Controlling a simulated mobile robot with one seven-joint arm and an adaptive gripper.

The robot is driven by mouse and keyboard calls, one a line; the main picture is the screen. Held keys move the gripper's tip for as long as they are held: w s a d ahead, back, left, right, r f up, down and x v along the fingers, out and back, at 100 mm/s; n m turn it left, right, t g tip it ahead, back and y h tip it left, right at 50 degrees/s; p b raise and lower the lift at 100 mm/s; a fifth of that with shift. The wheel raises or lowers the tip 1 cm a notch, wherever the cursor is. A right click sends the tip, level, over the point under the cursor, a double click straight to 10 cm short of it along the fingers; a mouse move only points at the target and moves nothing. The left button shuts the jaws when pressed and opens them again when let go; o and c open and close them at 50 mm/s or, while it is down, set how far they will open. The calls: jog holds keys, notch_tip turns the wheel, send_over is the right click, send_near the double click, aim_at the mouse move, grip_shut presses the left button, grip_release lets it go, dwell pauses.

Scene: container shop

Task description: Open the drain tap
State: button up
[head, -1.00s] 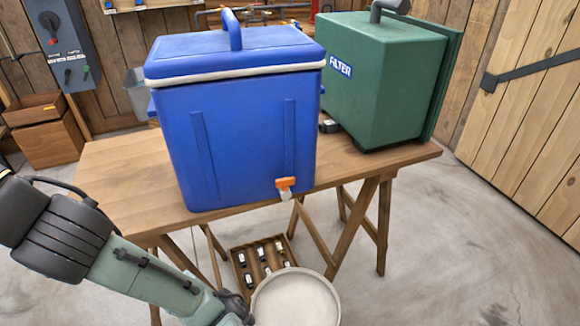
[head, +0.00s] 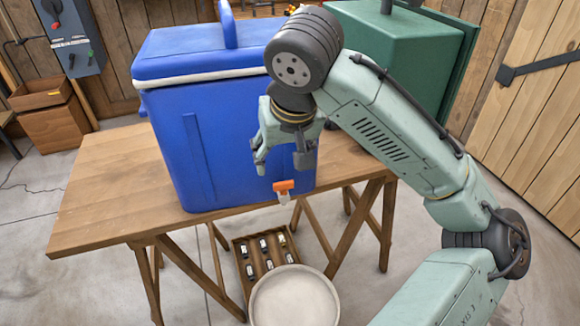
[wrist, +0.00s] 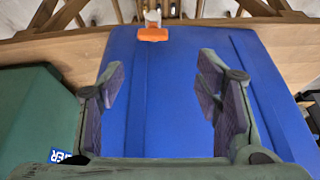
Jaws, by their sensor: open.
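The drain tap, with an orange handle (head: 284,186) and a pale spout, sits low on the front of the blue cooler (head: 190,140) in the head view. In the wrist view the orange handle (wrist: 153,34) is at the top centre, beyond my fingertips. My gripper (head: 284,165) is in front of the cooler's face, a little above the tap in the picture. Its fingers are spread and hold nothing. In the wrist view my gripper (wrist: 163,75) also shows apart, with blue cooler wall between the fingers. I see no contact with the tap.
The cooler stands on a wooden trestle table (head: 100,200). A green filter box (head: 420,50) stands to its right, partly behind my arm. A round pale basin (head: 294,298) and a wooden crate of small items (head: 237,248) are low below the tap.

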aim_at(284, 182)
jog(key=x, duration=0.7)
jog(key=d+x, duration=0.1)
jog(key=x, duration=0.2)
jog(key=shift+s+d+f, duration=0.1)
jog(key=shift+s+f, duration=0.05)
jog(key=shift+f, duration=0.2)
jog(key=shift+c, duration=0.2)
jog(key=c, duration=1.1)
jog(key=shift+d+n+g+y+p, duration=0.1)
jog(key=shift+n+g+y+p, duration=0.25)
jog(key=shift+n, duration=1.05)
jog(key=shift+d+n+g+y+p, duration=0.1)
jog(key=shift+n+g+y+p, duration=0.25)
jog(key=shift+n, duration=1.05)
